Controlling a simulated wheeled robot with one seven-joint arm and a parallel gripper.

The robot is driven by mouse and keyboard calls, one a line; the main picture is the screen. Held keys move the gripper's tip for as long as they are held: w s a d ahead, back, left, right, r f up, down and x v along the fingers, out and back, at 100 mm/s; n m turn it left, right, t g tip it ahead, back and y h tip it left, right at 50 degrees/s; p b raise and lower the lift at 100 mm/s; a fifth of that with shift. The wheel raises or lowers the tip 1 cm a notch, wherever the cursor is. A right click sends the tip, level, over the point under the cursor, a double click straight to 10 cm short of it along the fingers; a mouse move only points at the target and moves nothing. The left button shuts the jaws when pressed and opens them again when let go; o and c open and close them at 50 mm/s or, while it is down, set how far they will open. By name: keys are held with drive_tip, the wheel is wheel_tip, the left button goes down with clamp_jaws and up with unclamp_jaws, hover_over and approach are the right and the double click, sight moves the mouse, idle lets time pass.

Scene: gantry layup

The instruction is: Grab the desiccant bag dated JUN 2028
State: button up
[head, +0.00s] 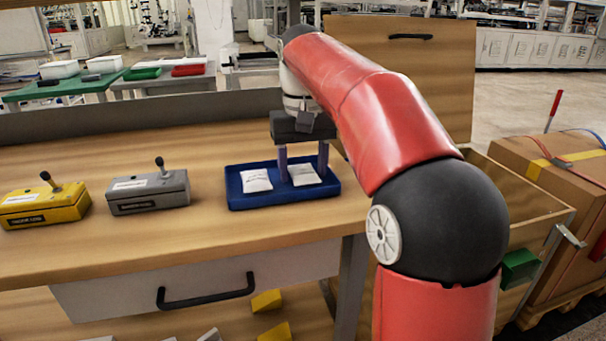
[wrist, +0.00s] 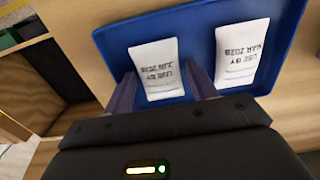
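Two white desiccant bags lie in a blue tray (head: 237,199), which also shows in the wrist view (wrist: 115,37). In the wrist view, the left bag (wrist: 157,70) reads USE BY JUN 2028, upside down, and the right bag (wrist: 242,52) reads USE BY MAR 2028. In the head view the JUN bag (head: 304,175) is on the right and the MAR bag (head: 256,181) on the left. My gripper (head: 304,176) is open, its fingers apart and pointing down over the JUN bag, one on each side. The wrist view (wrist: 162,78) shows the bag between the fingers.
A grey box (head: 148,193) and a yellow box (head: 43,207), each with a black-knobbed lever, stand left of the tray on the wooden bench (head: 150,242). A drawer with a black handle (head: 205,292) is below. Bare bench lies in front of the tray.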

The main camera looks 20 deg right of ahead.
drive_tip(key=c, duration=0.7)
drive_tip(key=shift+o, duration=0.2)
drive_tip(key=shift+r, duration=0.1)
